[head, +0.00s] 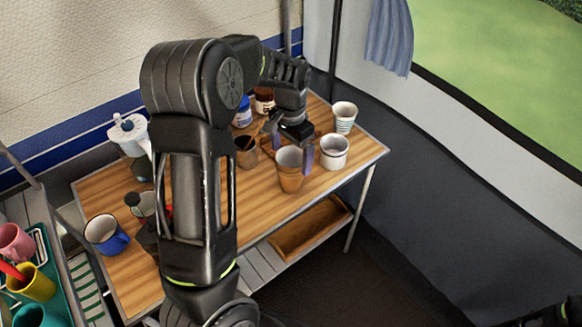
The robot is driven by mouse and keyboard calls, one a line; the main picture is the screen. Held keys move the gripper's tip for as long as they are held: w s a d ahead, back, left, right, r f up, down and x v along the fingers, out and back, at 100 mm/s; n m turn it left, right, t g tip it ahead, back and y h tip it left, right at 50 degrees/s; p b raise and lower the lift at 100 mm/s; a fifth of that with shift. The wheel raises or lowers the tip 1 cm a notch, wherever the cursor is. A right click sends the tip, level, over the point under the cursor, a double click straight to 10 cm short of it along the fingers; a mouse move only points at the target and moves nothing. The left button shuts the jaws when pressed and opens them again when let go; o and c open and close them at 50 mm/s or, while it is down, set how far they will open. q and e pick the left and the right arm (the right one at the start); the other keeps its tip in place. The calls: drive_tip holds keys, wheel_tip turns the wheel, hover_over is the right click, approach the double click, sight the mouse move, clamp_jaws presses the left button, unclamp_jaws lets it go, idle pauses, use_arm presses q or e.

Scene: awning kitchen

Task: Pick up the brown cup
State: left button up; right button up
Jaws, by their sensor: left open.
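A brown cup (290,181) with a greyish inside stands upright on the wooden table, near its front right edge. A second, darker brown cup (246,159) stands behind it to the left, partly hidden by my arm. My left gripper (291,151) is open, pointing down at the lighter brown cup. One bluish finger shows at that cup's right side; the other finger is toward its back left. I cannot tell whether the fingers touch the cup.
A white cup (334,153) stands close right of the brown cup, with a striped cup (345,116) behind. Jars (243,114) stand at the back. A blue mug (105,238) and a white pitcher (130,138) are left. A wooden tray (312,228) is on the lower shelf.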

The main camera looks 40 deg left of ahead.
idle(0.3)
use_arm(q)
drive_tip(key=c, duration=1.8)
